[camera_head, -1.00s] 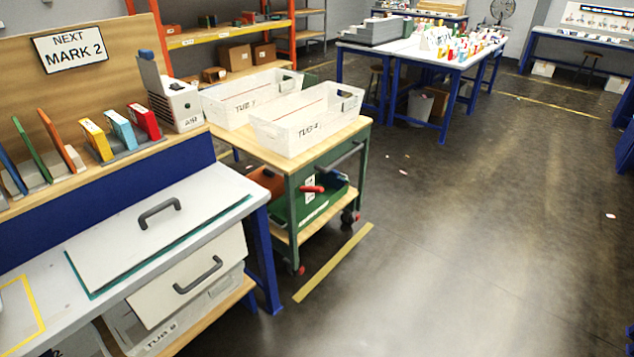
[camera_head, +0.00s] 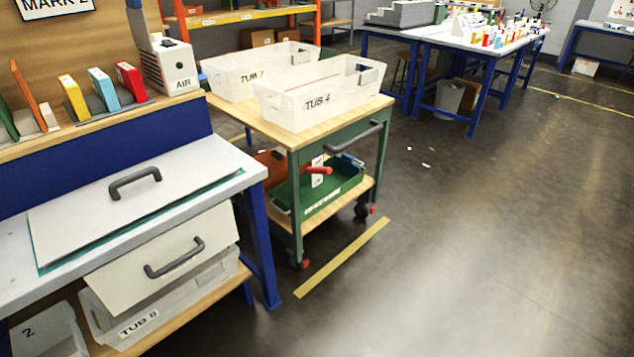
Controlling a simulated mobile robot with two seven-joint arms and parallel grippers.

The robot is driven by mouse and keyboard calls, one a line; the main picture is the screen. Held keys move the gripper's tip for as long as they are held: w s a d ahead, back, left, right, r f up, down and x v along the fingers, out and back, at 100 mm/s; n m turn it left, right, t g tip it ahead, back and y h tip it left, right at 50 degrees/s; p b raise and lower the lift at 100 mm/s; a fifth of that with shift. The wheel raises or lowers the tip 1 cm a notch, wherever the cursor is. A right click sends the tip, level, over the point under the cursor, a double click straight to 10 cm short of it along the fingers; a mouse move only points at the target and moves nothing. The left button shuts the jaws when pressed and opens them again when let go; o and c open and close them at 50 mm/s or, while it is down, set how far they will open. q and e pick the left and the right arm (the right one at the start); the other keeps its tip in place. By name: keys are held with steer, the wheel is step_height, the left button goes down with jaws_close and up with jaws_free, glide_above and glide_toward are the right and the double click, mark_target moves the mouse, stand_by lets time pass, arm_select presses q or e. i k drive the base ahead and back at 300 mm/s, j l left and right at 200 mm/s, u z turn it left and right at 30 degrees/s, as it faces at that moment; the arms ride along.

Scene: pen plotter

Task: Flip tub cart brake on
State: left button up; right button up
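The tub cart (camera_head: 352,130) stands right of the workbench, with a wooden top, green frame and dark push handle (camera_head: 354,136). Two white tubs sit on its top, TUB 7 (camera_head: 232,80) and TUB 4 (camera_head: 318,104). A red lever (camera_head: 318,170) sticks out roughly level beside a white plate below the top. Small red parts show at the near caster (camera_head: 303,264) and at the right caster (camera_head: 372,211). I cannot tell the brake's setting. Neither gripper is in view.
The workbench (camera_head: 222,160) with handled white panels fills the left, with TUB 8 (camera_head: 140,325) below. A yellow floor strip (camera_head: 342,258) lies beside the cart. The dark floor on the right is open. Blue-legged tables (camera_head: 440,40) stand behind.

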mark_target(308, 169)
steer(key=i+l+u, duration=0.55)
steer(key=i+l, duration=0.15)
steer(key=l, duration=0.15)
steer(key=i+l+u, duration=0.3)
steer(key=l, duration=0.25)
